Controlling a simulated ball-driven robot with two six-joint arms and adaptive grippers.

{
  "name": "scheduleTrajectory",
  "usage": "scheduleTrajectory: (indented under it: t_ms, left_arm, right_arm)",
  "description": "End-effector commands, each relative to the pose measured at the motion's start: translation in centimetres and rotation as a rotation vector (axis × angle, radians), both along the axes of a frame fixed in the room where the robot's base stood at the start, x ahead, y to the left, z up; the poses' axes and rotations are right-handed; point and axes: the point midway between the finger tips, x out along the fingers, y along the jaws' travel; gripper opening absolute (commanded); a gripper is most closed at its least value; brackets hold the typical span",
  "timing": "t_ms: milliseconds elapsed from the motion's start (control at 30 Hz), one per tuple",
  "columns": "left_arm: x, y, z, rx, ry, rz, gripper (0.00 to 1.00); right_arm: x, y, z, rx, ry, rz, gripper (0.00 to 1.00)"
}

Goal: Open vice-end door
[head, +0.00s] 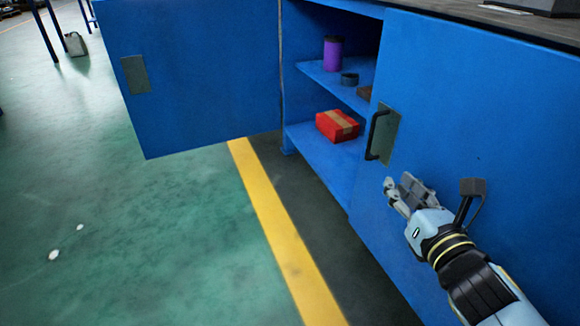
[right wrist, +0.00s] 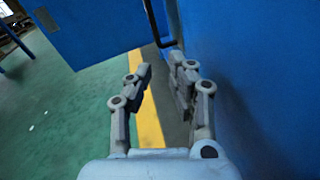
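A blue cabinet door (head: 480,130) covers the right part of the cabinet front and looks closed. It has a dark bar handle (head: 376,135) on a grey plate near its left edge. The handle also shows in the right wrist view (right wrist: 152,22), beyond the fingertips. Another blue door (head: 200,70) on the left stands swung open. I cannot tell from these frames which door is at the vice end. My right gripper (head: 402,191) is below and slightly right of the handle, apart from it. Its fingers (right wrist: 160,70) are parted and empty. My left gripper is not in view.
The open cabinet shelves (head: 318,145) hold a purple container (head: 333,54), a dark round item (head: 349,79) and a red box (head: 338,125). A worktop (head: 500,22) runs above. The green floor (head: 170,230) with a yellow line (head: 275,230) is mostly clear in front.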

Motion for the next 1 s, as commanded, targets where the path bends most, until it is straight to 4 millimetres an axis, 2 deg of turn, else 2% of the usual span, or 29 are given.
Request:
scheduleTrajectory:
  t_ms: [33,200,633,800,1000]
  left_arm:
    - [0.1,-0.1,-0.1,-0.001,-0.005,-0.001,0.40]
    - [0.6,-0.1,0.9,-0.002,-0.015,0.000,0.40]
    - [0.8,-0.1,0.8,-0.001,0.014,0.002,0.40]
    - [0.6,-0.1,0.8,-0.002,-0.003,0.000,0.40]
    - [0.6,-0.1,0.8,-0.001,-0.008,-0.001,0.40]
  right_arm:
    - [1.3,0.3,0.6,-0.073,-0.042,0.014,0.19]
    - [3.7,0.9,2.5,-0.184,-0.106,0.028,0.19]
    - [11.4,2.0,2.4,-0.182,-0.103,0.027,0.19]
    - [13.0,2.3,2.3,-0.180,-0.101,0.026,0.19]
    - [13.4,2.3,2.3,-0.180,-0.100,0.026,0.19]
